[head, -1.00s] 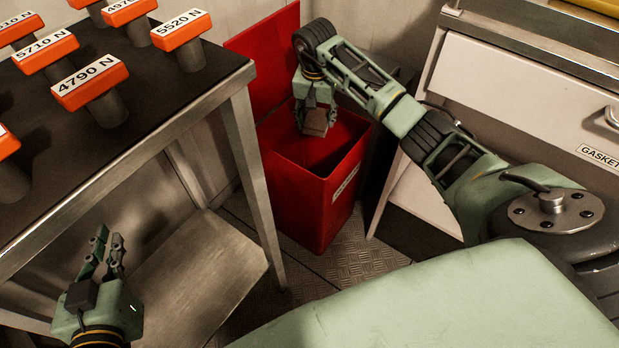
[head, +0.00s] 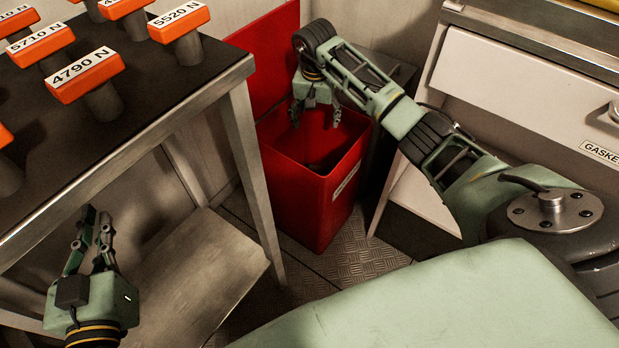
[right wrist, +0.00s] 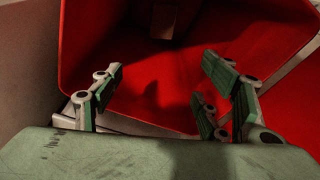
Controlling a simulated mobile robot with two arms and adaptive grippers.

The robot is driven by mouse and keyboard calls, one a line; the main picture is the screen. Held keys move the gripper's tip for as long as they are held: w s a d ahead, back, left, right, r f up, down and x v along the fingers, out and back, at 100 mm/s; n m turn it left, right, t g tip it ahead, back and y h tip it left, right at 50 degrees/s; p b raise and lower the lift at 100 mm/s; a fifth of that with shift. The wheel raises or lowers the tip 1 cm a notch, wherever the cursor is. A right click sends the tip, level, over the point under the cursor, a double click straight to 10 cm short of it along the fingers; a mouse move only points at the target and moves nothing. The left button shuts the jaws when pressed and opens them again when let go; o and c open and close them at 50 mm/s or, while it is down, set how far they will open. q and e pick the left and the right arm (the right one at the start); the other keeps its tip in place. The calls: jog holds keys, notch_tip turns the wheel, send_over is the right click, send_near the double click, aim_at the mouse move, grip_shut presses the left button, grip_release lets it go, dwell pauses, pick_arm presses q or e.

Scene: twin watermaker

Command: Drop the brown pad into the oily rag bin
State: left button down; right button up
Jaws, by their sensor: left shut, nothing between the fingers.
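The red oily rag bin (head: 318,205) stands on the floor with its lid raised at the back; a label is on its front. My right gripper (head: 315,118) is over the bin's mouth, its fingers apart and empty. In the right wrist view its open fingers (right wrist: 160,80) sit above the red inside of the bin (right wrist: 240,45). The brown pad is no longer between them; a dark shape low inside the bin in the head view may be the pad, but shade hides its outline. My left gripper (head: 92,222) is shut and empty at the lower left, beside the table.
A dark-topped metal table (head: 150,95) with several orange-topped force-labelled blocks (head: 85,83) stands on the left, with a lower shelf (head: 195,275). A pale drawer cabinet (head: 520,80) marked GASKET is at the right. Patterned floor (head: 340,268) shows between them.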

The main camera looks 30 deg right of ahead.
jog(key=shift+r, duration=0.1)
notch_tip(320, 180, up, 12)
jog(key=s+a, duration=0.1)
jog(key=shift+a, duration=0.15)
dwell(0.4)
jog(key=shift+s+f, duration=0.15)
jog(key=shift+f, duration=0.1)
